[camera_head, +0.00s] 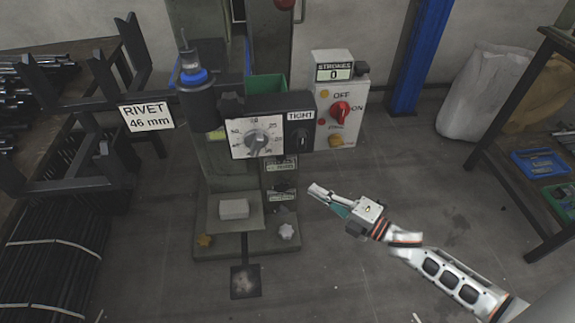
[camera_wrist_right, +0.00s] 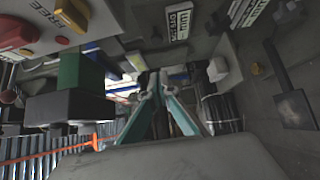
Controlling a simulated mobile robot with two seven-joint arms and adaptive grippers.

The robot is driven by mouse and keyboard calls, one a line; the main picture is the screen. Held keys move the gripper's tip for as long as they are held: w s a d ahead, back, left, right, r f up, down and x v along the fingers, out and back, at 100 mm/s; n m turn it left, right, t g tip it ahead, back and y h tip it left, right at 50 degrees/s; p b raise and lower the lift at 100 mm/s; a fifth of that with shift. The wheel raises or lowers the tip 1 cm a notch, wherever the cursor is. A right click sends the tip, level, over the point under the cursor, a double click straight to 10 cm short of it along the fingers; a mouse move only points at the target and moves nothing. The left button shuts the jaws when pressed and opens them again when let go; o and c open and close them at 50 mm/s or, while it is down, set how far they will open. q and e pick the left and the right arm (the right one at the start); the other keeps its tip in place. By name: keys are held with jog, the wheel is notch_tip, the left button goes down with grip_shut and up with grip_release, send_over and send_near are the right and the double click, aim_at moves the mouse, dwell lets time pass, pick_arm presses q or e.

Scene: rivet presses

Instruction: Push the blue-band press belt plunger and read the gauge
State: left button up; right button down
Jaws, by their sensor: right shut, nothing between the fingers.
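The press with the blue band (camera_head: 192,77) stands left of centre in the head view. On its front is a small panel reading TIGHT (camera_head: 300,116) with a black knob or plunger (camera_head: 302,138) below it; I cannot tell which. Left of it is a white numbered dial (camera_head: 257,138) with a grey pointer knob. My right gripper (camera_head: 314,191) is shut and empty, right of the press column and below the TIGHT panel, apart from it. Its closed fingers also show in the right wrist view (camera_wrist_right: 156,82). My left gripper is not in view.
A control box (camera_head: 333,125) has a red OFF/ON switch and a counter reading STROKES 0 (camera_head: 334,73). A RIVET 46 mm sign (camera_head: 147,116) hangs on the left. A pale block (camera_head: 234,209) sits on the press table above a foot pedal (camera_head: 245,281).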

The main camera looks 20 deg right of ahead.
aim_at(285, 158)
jog(key=shift+w+d+b+x, duration=0.2)
jog(key=shift+d+b+x, duration=0.25)
jog(key=shift+x, duration=1.65)
jog(key=shift+w+d+b+x, duration=0.25)
jog(key=shift+d+b+x, duration=0.15)
jog(key=shift+x, duration=1.7)
jog(key=shift+w+d+b+x, duration=0.2)
jog(key=shift+d+b+x, duration=0.2)
jog(key=shift+x, duration=1.65)
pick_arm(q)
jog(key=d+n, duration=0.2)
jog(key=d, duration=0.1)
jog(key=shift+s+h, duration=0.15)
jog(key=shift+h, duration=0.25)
pick_arm(e)
jog(key=shift+w+f, duration=0.1)
jog(key=shift+w+d, duration=0.15)
jog(key=shift+w, duration=0.5)
jog(key=shift+w+d, duration=0.1)
jog(key=shift+w, duration=0.25)
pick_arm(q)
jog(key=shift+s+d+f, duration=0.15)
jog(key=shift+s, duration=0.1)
pick_arm(e)
jog(key=shift+d, duration=0.1)
